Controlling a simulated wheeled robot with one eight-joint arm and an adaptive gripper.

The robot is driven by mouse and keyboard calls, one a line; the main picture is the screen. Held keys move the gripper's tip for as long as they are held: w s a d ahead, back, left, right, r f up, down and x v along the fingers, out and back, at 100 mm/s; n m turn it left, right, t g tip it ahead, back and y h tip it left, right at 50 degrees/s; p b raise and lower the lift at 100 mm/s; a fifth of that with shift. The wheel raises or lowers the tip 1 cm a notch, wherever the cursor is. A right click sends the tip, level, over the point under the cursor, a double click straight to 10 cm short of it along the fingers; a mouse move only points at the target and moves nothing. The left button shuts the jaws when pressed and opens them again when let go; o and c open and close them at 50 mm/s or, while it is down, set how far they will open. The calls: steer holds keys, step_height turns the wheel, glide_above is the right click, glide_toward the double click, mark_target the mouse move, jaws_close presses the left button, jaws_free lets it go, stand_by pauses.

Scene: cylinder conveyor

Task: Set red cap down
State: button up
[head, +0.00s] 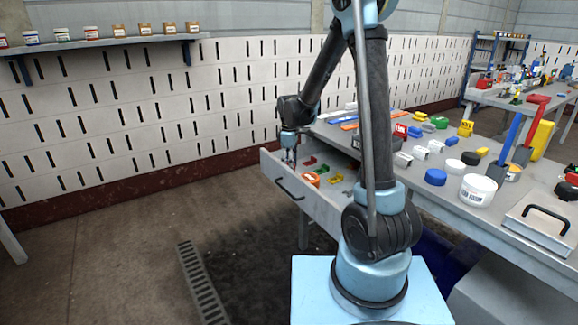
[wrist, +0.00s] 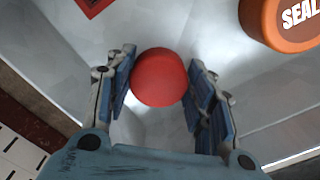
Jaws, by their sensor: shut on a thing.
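The red cap (wrist: 158,77) is round and sits between the two blue finger pads of my gripper (wrist: 160,65) in the wrist view. My gripper is shut on it, over the grey floor of the open drawer (wrist: 215,28). In the head view my gripper (head: 290,158) reaches down into the left part of the drawer (head: 318,203). I cannot make out the cap there. How far the cap is above the drawer floor is unclear.
An orange tin (wrist: 283,20) marked SEAL lies close by in the drawer; it also shows in the head view (head: 311,179). Red, yellow and green (head: 337,178) small parts lie near it. The workbench (head: 408,185) at right is crowded.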

steer(key=o, duration=0.9)
steer(key=shift+c, duration=0.2)
step_height(320, 180, up, 12)
